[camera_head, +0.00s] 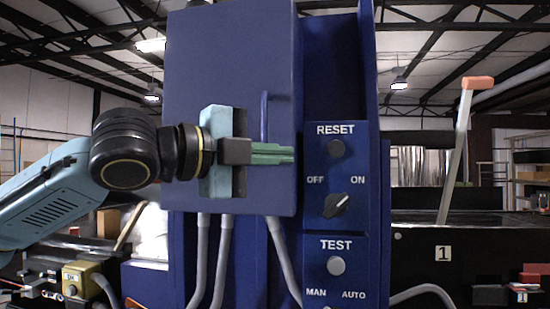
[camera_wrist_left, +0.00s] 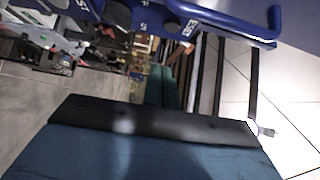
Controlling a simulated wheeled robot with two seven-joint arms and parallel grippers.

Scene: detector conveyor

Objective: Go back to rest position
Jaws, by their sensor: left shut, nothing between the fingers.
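My left gripper (camera_head: 290,154) comes in from the left in the head view, with its green fingers together and empty. The fingers point right, in front of the blue cabinet (camera_head: 230,60) and just left of the control panel. The panel (camera_head: 353,155) carries a RESET button (camera_head: 336,148), an OFF/ON rotary switch (camera_head: 337,205) and a TEST button (camera_head: 336,266). The fingertips stop short of the RESET button in the picture. In the left wrist view my green fingers (camera_wrist_left: 163,87) show beyond the dark gripper body. My right gripper is not in view.
A blue handle (camera_wrist_left: 274,28) shows at the upper right of the left wrist view. A lever with an orange tip (camera_head: 478,83) stands at the right behind the panel. Grey conduits (camera_head: 222,262) hang below the cabinet. A yellow box (camera_head: 83,277) is at lower left.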

